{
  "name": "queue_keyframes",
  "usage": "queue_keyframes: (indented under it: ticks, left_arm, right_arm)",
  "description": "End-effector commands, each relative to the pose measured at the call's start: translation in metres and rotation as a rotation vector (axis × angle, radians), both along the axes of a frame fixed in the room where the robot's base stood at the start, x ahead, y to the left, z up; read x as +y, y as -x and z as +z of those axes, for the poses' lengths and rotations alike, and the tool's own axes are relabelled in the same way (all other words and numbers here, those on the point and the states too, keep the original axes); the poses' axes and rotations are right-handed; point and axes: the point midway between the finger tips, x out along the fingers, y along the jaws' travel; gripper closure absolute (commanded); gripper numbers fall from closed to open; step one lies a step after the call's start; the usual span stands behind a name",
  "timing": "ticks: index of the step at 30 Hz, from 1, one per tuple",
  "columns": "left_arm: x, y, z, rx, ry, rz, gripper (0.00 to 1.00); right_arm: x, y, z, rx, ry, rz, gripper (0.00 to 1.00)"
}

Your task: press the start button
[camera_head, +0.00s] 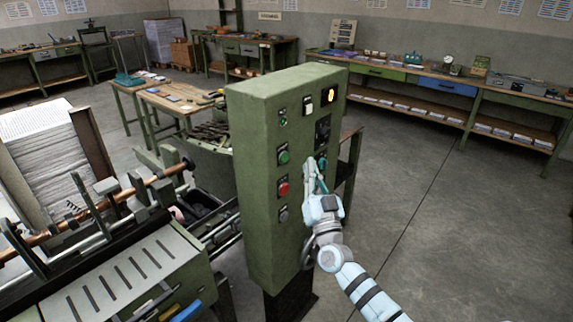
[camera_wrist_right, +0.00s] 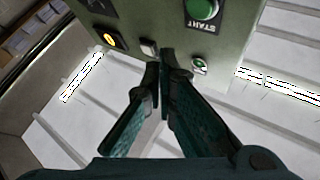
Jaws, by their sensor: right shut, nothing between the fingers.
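The start button is a round green button on the front of a green control cabinet (camera_head: 262,235), with its label upside down in the right wrist view. It shows in the head view (camera_head: 283,157) above a red button, and at the top edge of the right wrist view (camera_wrist_right: 203,9), partly cut off. My right gripper (camera_head: 313,166) is shut and empty, in front of the panel and to the right of the start button in the head view. In the right wrist view its fingertips (camera_wrist_right: 166,54) point toward the panel, left of and below the button. My left gripper is not in view.
The panel also has a red button (camera_head: 283,187), a white button (camera_head: 308,105), a yellow lamp (camera_head: 330,95) and a small green lamp (camera_wrist_right: 199,66). A machine with a paper stack (camera_head: 50,165) stands left. Open floor (camera_head: 440,220) lies to the right.

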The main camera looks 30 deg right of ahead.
Motion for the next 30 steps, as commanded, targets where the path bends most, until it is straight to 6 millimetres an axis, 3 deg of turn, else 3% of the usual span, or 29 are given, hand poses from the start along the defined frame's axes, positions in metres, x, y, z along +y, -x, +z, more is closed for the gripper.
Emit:
queue_keyframes:
  ticks: [3,12,30]
  left_arm:
    - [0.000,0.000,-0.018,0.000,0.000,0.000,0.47]
    - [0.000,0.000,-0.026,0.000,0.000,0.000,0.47]
    - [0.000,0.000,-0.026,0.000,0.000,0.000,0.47]
  right_arm:
    - [0.005,-0.017,-0.005,-0.003,-0.002,0.000,1.00]
    - [0.013,-0.043,-0.002,0.000,-0.001,-0.001,1.00]
    - [0.013,-0.044,-0.001,0.000,0.001,0.000,1.00]
